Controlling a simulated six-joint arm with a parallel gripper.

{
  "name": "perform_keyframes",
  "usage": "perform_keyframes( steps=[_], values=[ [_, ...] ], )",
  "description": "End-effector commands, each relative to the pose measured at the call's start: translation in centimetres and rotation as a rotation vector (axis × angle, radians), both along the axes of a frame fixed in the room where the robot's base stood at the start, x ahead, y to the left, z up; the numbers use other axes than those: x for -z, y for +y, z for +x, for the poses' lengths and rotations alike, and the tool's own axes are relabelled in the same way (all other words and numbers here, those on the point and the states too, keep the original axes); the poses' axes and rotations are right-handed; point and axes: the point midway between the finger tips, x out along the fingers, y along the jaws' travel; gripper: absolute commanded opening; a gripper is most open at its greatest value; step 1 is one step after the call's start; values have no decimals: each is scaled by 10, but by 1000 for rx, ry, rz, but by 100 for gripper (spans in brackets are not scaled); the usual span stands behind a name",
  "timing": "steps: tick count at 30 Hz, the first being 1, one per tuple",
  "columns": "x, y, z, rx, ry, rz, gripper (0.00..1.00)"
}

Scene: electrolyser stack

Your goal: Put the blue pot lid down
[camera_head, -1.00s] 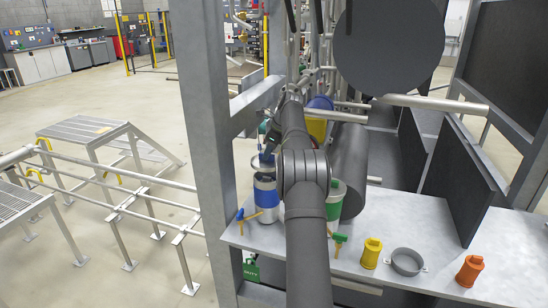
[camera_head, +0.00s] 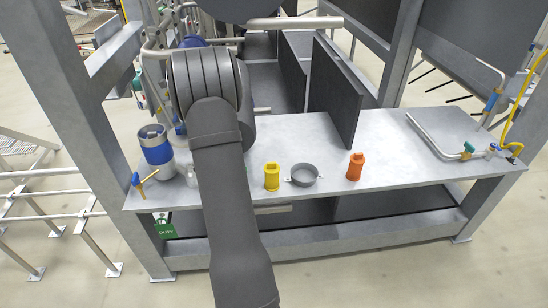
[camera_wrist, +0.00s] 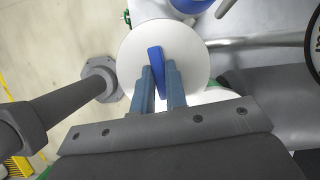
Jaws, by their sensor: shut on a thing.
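The blue pot lid (camera_wrist: 190,48) is a round white disc with a blue bar handle (camera_wrist: 157,65), seen in the wrist view. My gripper (camera_wrist: 160,70) is shut on this handle, one finger on each side. I cannot tell how high the lid is above the surface under it. In the head view the blue pot (camera_head: 156,152), a metal cylinder with a blue band, stands at the left of the grey bench (camera_head: 230,172); its metal rim shows without the lid on it. My arm hides most of the gripper and the lid in the head view.
A yellow fitting (camera_head: 272,178), a grey ring clamp (camera_head: 304,174) and an orange fitting (camera_head: 355,167) stand along the bench front. A blue-handled valve (camera_head: 145,181) is near the left corner. Dark upright plates (camera_head: 340,95) stand behind. Free bench lies right of the orange fitting.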

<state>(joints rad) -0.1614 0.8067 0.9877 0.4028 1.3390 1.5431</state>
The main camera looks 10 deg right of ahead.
Motion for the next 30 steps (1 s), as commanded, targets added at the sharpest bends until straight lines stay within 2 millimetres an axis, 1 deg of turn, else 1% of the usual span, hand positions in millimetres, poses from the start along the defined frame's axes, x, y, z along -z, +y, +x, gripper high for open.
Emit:
perform_keyframes(
  steps=[8, 11, 18, 24, 30],
  values=[
    [28, -20, -36, -313, 3, 0, 0],
    [45, -33, -51, -443, 5, 1, 0],
    [93, -73, -94, -784, 7, 1, 0],
    [141, -112, -116, -1030, 7, 1, 0],
    [178, -143, -139, -1231, 4, 1, 0]
  ],
)
